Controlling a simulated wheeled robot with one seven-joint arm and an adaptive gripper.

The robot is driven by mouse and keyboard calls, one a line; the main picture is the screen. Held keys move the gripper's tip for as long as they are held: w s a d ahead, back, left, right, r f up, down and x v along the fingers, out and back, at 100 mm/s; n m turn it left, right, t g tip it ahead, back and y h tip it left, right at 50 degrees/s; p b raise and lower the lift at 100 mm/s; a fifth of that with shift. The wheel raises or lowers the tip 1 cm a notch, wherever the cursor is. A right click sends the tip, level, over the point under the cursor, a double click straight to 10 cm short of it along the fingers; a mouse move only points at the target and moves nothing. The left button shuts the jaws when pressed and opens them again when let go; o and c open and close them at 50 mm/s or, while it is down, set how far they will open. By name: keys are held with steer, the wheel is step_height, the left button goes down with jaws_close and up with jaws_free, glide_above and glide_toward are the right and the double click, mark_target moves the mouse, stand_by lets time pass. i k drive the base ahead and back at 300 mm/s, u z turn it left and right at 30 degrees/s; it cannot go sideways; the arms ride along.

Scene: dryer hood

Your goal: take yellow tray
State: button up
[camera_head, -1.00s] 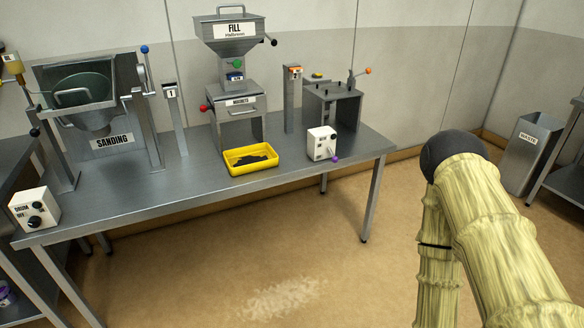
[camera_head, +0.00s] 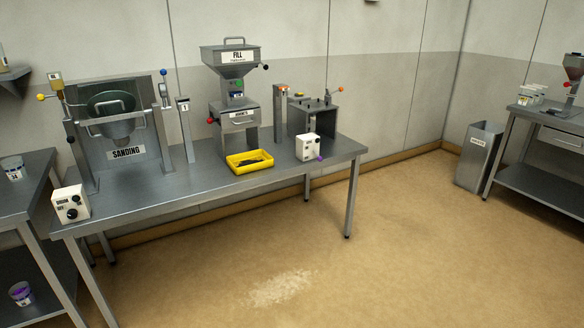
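The yellow tray (camera_head: 232,168) sits on the steel table (camera_head: 180,187), near its front edge, below the fill machine (camera_head: 236,90). Dark pieces lie in the tray. My gripper is not in the view, and no part of my arm shows.
A white box with knobs (camera_head: 308,147) stands right of the tray, and a drum control box (camera_head: 70,204) stands at the table's left end. The sanding machine (camera_head: 125,153) is at the back left. A waste bin (camera_head: 478,158) stands at the right.

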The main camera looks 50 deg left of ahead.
mark_target(246, 162)
steer(key=u, duration=0.05)
steer(key=i, duration=1.05)
steer(key=u, duration=0.65)
steer(key=i, duration=1.25)
steer(key=u, duration=1.7)
steer(key=i, duration=0.65)
steer(key=u, duration=0.7)
